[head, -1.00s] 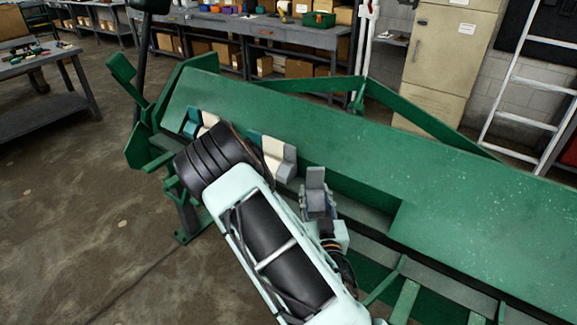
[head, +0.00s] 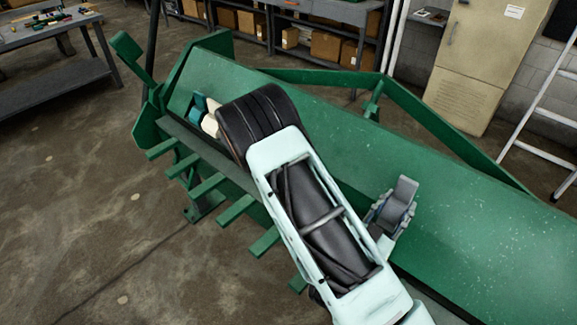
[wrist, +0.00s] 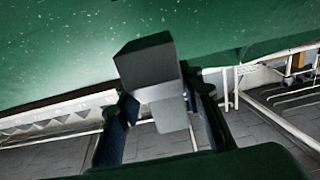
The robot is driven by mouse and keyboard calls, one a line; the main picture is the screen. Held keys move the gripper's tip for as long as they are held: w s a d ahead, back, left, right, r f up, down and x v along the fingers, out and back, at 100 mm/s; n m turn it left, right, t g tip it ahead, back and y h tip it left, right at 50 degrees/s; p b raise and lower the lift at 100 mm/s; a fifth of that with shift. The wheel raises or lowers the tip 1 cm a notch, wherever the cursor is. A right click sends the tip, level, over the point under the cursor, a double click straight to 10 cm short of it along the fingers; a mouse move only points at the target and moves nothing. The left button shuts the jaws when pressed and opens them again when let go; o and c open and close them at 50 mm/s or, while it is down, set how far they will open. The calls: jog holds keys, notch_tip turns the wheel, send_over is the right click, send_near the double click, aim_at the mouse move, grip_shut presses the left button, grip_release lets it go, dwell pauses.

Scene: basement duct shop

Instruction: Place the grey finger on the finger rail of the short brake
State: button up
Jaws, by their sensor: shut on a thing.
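The grey finger (head: 402,198) is a stepped block held upright in my gripper (head: 390,216), in front of the green sloping face of the short brake (head: 330,140). In the wrist view the grey finger (wrist: 150,75) sits between the two dark jaws of my gripper (wrist: 163,108), which are shut on its lower part. Its top overlaps the green face in that view; I cannot tell whether it touches. A teal finger (head: 196,106) and a cream finger (head: 210,124) stand at the brake's left end. My arm hides the middle of the finger rail.
Several green bars (head: 237,210) stick out from the brake's front. A green brace (head: 430,110) runs behind it. A grey workbench (head: 40,50) stands at the far left, a beige cabinet (head: 487,65) and white ladder (head: 545,115) at the back right. The left floor is clear.

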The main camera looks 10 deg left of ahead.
aim_at(354, 197)
jog(key=shift+w+a+f+b, duration=0.45)
jog(key=shift+a+f+b, duration=0.15)
jog(key=shift+b, duration=0.95)
jog(key=w+a+f+b, duration=0.2)
jog(key=w+b, duration=0.1)
jog(key=b, duration=0.2)
jog(key=w+a+f+b, duration=0.3)
jog(key=b, duration=0.2)
jog(key=w+a+f+b, duration=0.2)
jog(key=w+f+b, duration=0.1)
jog(key=b, duration=0.2)
jog(key=shift+a+f, duration=0.1)
jog(key=shift+a, duration=0.3)
jog(key=shift+w+a+f+b, duration=0.1)
jog(key=shift+w+f+b, duration=0.05)
jog(key=shift+f+b, duration=0.7)
jog(key=shift+w+a+f+b, duration=0.1)
jog(key=shift+f+b, duration=0.5)
jog(key=shift+f, duration=0.3)
jog(key=shift+f, duration=0.1)
jog(key=shift+f, duration=0.2)
jog(key=o, duration=1.3)
jog(key=shift+r, duration=0.1)
